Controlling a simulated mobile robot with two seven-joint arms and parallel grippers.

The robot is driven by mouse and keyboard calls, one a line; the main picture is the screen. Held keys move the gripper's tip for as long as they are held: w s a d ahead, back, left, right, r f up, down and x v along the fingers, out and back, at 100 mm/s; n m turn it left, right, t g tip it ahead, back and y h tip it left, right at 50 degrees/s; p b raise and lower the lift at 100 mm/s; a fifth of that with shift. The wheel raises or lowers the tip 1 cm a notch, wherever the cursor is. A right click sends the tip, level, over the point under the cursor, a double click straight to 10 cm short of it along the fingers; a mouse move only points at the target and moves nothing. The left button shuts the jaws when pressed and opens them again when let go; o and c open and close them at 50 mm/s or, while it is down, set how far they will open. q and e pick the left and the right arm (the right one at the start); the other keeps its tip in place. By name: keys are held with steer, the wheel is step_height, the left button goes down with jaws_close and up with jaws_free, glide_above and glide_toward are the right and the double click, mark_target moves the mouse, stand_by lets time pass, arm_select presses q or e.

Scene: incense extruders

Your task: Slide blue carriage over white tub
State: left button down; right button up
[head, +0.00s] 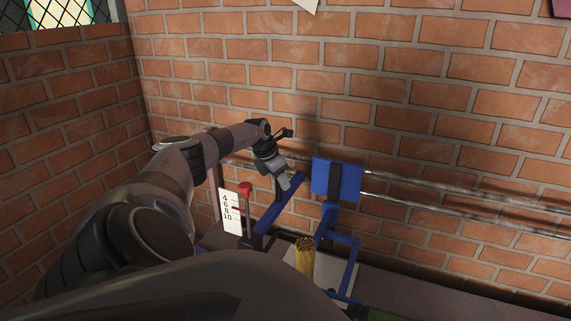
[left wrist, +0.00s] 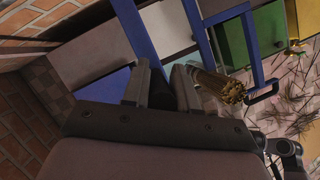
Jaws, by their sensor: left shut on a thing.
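The blue carriage (head: 337,181) hangs on two metal rails along the brick wall, with blue bars running down from it. My left gripper (head: 285,183) is at the upper end of a slanted blue bar, left of the carriage plate. In the left wrist view my left gripper (left wrist: 162,84) is shut on a dark handle (left wrist: 162,96) between its fingers. A pale panel, which looks like the white tub (head: 323,270), lies below the carriage, beside a brass cylinder (head: 305,258). The brass cylinder (left wrist: 218,86) also shows right of the fingers. My right gripper is not seen.
A white number scale (head: 230,211) and a red-knobbed lever (head: 245,189) stand left of the carriage. The rails (head: 450,200) run clear to the right. Green (left wrist: 231,44) and gold (left wrist: 303,20) areas and scattered dark sticks (left wrist: 290,85) lie right in the wrist view.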

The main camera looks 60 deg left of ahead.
arm_select(q)
steer(key=shift+s+a+r, duration=0.1)
steer(key=shift+s+a, duration=0.25)
steer(key=shift+a, duration=0.25)
steer(key=c, duration=1)
jaws_free()
steer(key=shift+o, duration=0.2)
steer(key=shift+s, duration=0.1)
steer(key=v, duration=0.7)
